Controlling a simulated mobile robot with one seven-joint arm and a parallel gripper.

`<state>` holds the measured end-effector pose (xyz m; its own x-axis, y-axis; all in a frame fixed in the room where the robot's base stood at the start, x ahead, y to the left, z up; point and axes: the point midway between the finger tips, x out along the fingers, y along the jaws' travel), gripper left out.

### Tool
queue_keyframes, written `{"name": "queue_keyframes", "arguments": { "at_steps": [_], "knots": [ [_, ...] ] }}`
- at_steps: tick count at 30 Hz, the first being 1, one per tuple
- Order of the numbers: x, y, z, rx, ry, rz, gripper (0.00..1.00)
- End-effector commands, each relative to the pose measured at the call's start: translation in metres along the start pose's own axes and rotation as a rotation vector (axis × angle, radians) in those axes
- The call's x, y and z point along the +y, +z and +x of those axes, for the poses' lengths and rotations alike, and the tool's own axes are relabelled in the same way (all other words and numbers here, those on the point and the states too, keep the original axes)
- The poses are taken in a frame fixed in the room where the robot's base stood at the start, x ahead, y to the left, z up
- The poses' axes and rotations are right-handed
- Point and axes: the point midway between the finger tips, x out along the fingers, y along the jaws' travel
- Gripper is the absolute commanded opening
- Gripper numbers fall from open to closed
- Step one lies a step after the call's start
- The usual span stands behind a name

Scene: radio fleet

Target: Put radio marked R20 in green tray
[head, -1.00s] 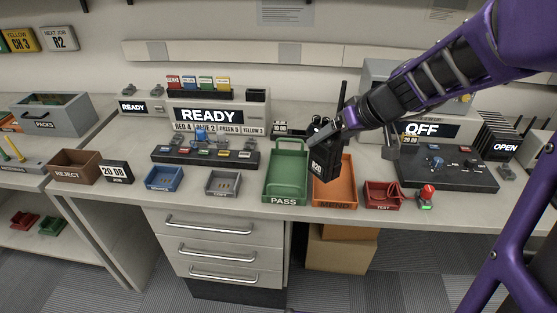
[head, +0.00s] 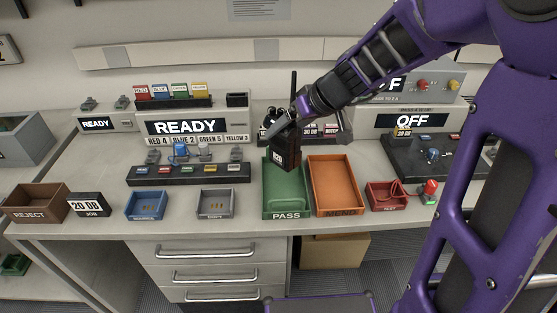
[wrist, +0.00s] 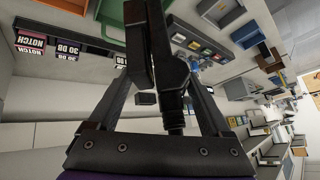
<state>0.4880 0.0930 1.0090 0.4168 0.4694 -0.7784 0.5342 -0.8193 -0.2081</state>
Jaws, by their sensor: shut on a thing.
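A black handheld radio (head: 287,150) with a tall antenna and a small white label is held by my gripper (head: 284,128). The label is too small to read now. In the head view the radio hangs upright over the back part of the green tray (head: 287,199), which is marked PASS. I cannot tell whether the radio touches the tray. In the wrist view my gripper (wrist: 160,60) has its fingers closed around the dark radio body (wrist: 150,50), and a strip of the green tray (wrist: 110,12) shows behind.
An orange tray (head: 337,184) marked MEND stands right of the green one, with a red tray (head: 387,196) beyond it. A grey tray (head: 215,203) and a blue tray (head: 146,205) stand to the left. The READY unit (head: 190,127) is behind them.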

Motion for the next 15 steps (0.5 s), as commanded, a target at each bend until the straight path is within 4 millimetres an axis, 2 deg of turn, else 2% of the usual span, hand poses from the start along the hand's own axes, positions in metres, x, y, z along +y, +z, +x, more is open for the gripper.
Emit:
{"name": "queue_keyframes", "arguments": {
  "at_steps": [1, 4, 11, 15],
  "knots": [
    [0.003, 0.009, 0.011, -0.004, -0.002, 0.005, 0.00],
    [0.007, 0.020, 0.025, -0.003, -0.001, 0.004, 0.00],
    [0.012, 0.033, 0.043, -0.001, 0.000, 0.003, 0.00],
    [0.016, 0.046, 0.060, -0.002, -0.002, 0.004, 0.00]
  ]
}}
